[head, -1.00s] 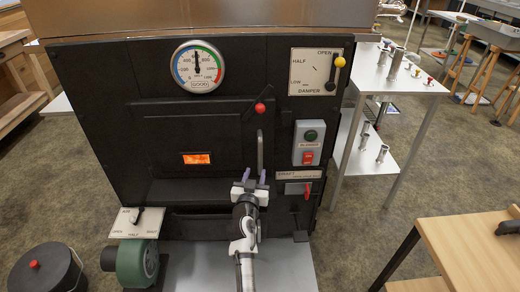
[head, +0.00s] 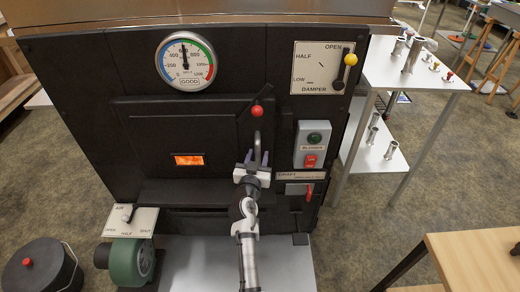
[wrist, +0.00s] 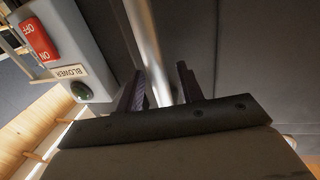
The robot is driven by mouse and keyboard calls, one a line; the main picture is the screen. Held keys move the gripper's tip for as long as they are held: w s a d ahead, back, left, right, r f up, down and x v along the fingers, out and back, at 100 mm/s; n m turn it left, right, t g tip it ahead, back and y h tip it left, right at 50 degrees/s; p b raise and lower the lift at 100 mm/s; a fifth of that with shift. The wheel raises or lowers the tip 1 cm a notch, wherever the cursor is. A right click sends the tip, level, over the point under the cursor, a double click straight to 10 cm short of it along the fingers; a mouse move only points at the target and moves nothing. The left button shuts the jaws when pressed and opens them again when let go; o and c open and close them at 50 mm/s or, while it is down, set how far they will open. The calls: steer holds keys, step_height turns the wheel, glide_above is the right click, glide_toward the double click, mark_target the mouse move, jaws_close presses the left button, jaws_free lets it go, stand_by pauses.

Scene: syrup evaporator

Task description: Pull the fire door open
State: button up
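The black fire door (head: 155,145) is on the front of the evaporator, with a small glowing orange window (head: 189,160). It looks shut. A grey vertical bar handle (head: 257,145) stands at its right side, below a latch lever with a red knob (head: 257,111). My gripper (head: 257,160) is at the lower part of the handle. In the wrist view the handle (wrist: 147,45) runs between the two spread fingers of my gripper (wrist: 160,85), nearer the left finger. The fingers are open, with a gap visible beside the bar.
A grey blower switch box (head: 311,144) sits close to the right of the handle, with a draft control (head: 300,182) below it. A damper panel (head: 318,68) is above. A green blower (head: 132,262) and black pot (head: 42,268) stand at lower left.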

steer(key=shift+w, duration=0.3)
jaws_close()
steer(key=shift+s, duration=0.15)
